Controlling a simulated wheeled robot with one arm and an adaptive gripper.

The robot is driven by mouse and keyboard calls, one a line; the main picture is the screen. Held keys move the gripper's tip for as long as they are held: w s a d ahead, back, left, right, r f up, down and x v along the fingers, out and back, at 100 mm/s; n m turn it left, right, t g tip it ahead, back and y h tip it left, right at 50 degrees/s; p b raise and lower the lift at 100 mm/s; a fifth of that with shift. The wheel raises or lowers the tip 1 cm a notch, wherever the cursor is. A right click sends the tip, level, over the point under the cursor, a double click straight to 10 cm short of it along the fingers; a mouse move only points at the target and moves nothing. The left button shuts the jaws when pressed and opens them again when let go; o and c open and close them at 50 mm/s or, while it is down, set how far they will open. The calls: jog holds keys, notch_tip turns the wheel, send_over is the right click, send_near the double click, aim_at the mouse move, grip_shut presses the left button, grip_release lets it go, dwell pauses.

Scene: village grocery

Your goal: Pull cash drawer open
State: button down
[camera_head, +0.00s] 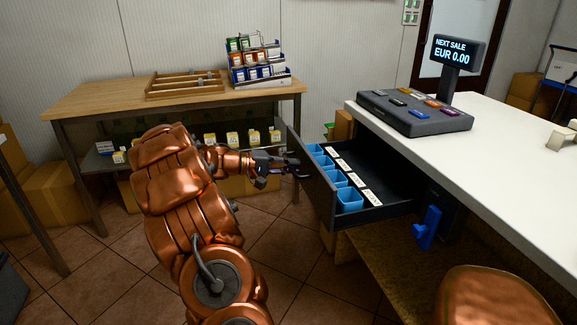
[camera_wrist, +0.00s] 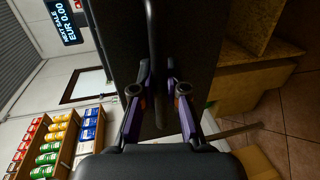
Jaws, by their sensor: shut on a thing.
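The dark cash drawer (camera_head: 372,208) stands pulled out from under the white counter in the head view, with blue cups (camera_head: 349,199) and white labelled slots showing inside. My gripper (camera_head: 298,170) is at the drawer's front panel, at the left of the drawer. In the wrist view my gripper (camera_wrist: 158,85) has its two fingers on either side of the dark bar handle (camera_wrist: 153,40) on the drawer front (camera_wrist: 185,25). The fingers are shut on the handle. The exact contact is partly hidden by the fingertips.
A register (camera_head: 415,112) with a display reading EUR 0.00 stands on the white counter (camera_head: 500,150). A blue lever-like thing (camera_head: 428,228) hangs below the drawer. A wooden table (camera_head: 125,97) with a goods rack (camera_head: 256,62) stands behind my arm. Tiled floor shows left of the drawer.

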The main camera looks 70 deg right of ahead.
jog(key=shift+w, duration=0.15)
jog(key=c, duration=1.2)
grip_release()
jog(key=shift+v, duration=5.95)
